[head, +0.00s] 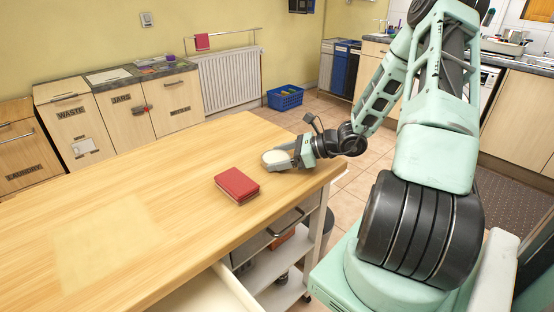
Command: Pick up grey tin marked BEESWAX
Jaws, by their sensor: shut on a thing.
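A small round tin (273,157) with a pale top and a greyish side stands at the right part of the wooden worktop. No lettering can be read on it at this size. My gripper (281,157) reaches in from the right, low over the worktop, with its fingers around the tin. It is shut on the tin. The fingers hide part of the tin's side. I cannot tell whether the tin touches the worktop or is slightly above it.
A red book-like block (237,184) lies on the worktop (150,190) just left of and nearer than the tin. The worktop's right edge is close behind my gripper. An open drawer (235,285) juts out below. The worktop's left side is clear.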

